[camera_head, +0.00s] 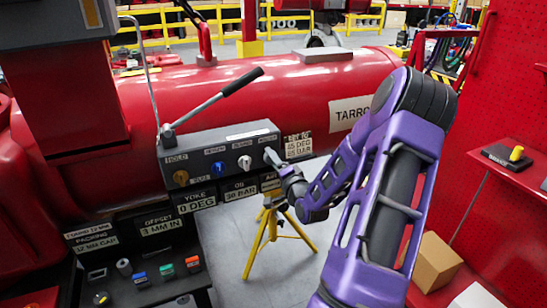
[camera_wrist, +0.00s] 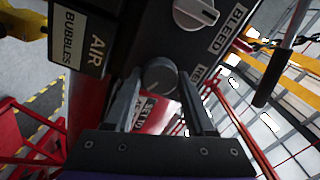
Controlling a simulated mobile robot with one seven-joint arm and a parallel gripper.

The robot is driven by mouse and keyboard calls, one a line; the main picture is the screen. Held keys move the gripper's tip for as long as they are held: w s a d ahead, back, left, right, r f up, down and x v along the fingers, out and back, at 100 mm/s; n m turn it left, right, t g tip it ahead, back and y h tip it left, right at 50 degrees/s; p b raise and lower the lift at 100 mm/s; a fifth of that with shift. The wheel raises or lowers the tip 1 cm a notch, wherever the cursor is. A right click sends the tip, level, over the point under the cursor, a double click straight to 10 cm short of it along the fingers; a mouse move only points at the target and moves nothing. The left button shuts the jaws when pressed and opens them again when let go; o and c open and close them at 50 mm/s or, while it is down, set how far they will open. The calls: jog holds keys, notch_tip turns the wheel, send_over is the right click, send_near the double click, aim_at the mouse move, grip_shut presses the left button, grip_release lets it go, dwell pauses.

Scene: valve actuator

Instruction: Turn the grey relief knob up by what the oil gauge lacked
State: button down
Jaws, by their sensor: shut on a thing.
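The grey relief knob (camera_wrist: 160,74) sticks out of the dark control box, seen in the wrist view between my two fingers. My gripper (camera_wrist: 160,92) is shut on it, one finger on each side. In the head view my gripper (camera_head: 277,163) is at the right end of the box (camera_head: 215,152) and hides most of the knob. Below the box, the oil plate (camera_head: 240,189) reads "OIL 30 BAR". A "SET TO" plate (camera_head: 299,145) is at the box's right end; its figures are too small to read surely.
An orange knob (camera_head: 181,177), a blue knob (camera_head: 218,168) and a white bleed knob (camera_head: 245,162) sit left of my gripper. A black-handled lever (camera_head: 225,90) rises above the box. A yellow tripod (camera_head: 272,237) stands beneath. The red cylinder (camera_head: 270,90) lies behind.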

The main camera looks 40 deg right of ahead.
jog(key=shift+m+p, duration=0.4)
jog(key=shift+m, duration=0.7)
jog(key=shift+c, duration=1.2)
grip_release()
jog(key=p+v, duration=0.1)
jog(key=v, duration=1.6)
jog(key=shift+s+p, duration=0.25)
jog(key=shift+p, duration=0.1)
